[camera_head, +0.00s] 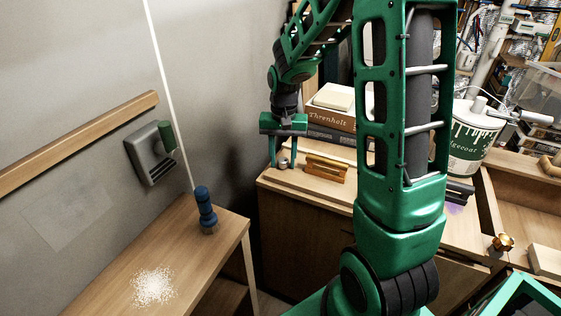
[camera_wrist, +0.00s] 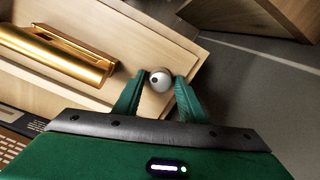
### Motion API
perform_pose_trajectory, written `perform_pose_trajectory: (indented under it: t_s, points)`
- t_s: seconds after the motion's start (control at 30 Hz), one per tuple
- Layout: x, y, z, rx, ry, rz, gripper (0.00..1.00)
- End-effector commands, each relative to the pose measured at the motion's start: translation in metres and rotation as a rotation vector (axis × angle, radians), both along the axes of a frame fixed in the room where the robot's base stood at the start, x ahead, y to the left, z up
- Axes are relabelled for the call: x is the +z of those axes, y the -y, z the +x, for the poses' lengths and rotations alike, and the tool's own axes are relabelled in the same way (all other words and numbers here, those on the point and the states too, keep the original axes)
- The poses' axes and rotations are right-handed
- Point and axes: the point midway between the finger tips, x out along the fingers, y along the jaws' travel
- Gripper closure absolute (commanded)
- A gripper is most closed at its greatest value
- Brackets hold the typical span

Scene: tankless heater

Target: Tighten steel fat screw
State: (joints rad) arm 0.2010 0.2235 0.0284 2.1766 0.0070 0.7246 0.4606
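The steel fat screw (camera_wrist: 160,79) shows in the wrist view as a round, shiny silver head with a dark spot. It stands near the corner of a pale wooden surface. In the head view the screw (camera_head: 283,162) is very small, beside a brass-coloured bar. My gripper (camera_head: 283,164) points down at it with one finger on each side. In the wrist view my gripper's fingertips (camera_wrist: 160,77) flank the screw head closely. The fingers are apart, with small gaps showing in the head view; contact is hard to make out. The screw's shaft is hidden.
A brass bar (camera_wrist: 60,50) lies left of the screw in the wrist view. Books (camera_head: 332,115) and a paint bucket (camera_head: 470,140) stand on the cabinet (camera_head: 310,215). A blue-handled object (camera_head: 206,208) stands on the separate wooden table (camera_head: 175,250). A grey wall rises at left.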

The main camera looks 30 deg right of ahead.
Motion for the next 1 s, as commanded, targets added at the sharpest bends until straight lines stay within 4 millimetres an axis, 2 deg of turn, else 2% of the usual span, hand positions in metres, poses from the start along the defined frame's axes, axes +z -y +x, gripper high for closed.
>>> perform_pose_trajectory:
  t_s: [0.27, 0.7, 1.0]
  points:
    - [0.0004, -0.0011, -0.0014, 0.026, -0.003, 0.001, 0.63]
    - [0.0005, -0.0028, -0.0016, 0.474, -0.005, 0.002, 0.63]
    - [0.0005, -0.0028, -0.0017, 0.529, -0.005, 0.002, 0.63]
